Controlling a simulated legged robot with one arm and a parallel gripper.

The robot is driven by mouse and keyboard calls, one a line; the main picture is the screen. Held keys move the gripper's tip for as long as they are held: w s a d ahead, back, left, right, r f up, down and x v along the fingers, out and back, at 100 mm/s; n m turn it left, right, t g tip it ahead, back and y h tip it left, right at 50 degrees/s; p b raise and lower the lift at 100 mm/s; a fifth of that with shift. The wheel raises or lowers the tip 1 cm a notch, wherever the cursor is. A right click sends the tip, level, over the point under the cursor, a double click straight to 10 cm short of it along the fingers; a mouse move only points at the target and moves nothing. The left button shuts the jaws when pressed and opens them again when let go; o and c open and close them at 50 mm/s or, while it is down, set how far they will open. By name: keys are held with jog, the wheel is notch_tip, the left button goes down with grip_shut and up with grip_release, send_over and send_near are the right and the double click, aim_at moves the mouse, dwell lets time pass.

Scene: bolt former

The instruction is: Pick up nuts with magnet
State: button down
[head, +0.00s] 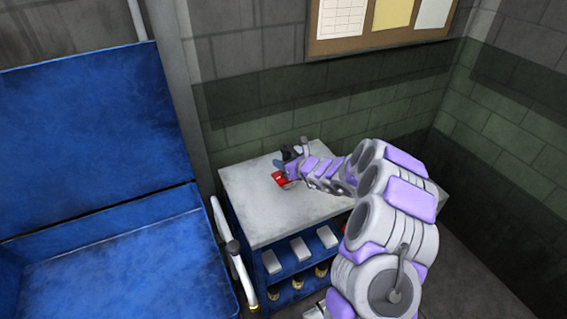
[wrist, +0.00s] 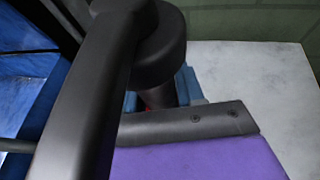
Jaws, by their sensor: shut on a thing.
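My gripper (head: 287,168) is over the left half of the light grey tabletop (head: 250,205) in the head view. A small red thing (head: 282,179), which looks like the magnet, is at its fingertips, and the gripper is shut on it. In the wrist view my dark gripper parts (wrist: 150,60) fill the middle and hide most of the magnet. Only a sliver of red shows behind them. I cannot tell whether the magnet touches the tabletop. No nuts can be made out in either view.
A large blue machine or bin (head: 90,140) stands at the left, with a white rail (head: 232,250) beside the table. Below the tabletop, blue shelves (head: 285,262) hold several pale boxes. Walls close off the back and right. Much of the tabletop is clear.

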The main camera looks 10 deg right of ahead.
aim_at(284, 146)
jog(key=shift+r+p, duration=1.75)
jog(key=shift+r, duration=1.1)
jog(key=shift+s+r, duration=0.1)
jog(key=shift+r, duration=0.45)
jog(key=s+d+r+m+t+h, duration=0.1)
jog(key=s+d+r+m+h, duration=0.1)
jog(key=s+r, duration=1.1)
notch_tip(284, 146, up, 3)
jog(key=shift+d+r+m+h, duration=0.1)
jog(key=shift+d+m+h, duration=0.3)
jog(key=shift+d+h, duration=0.3)
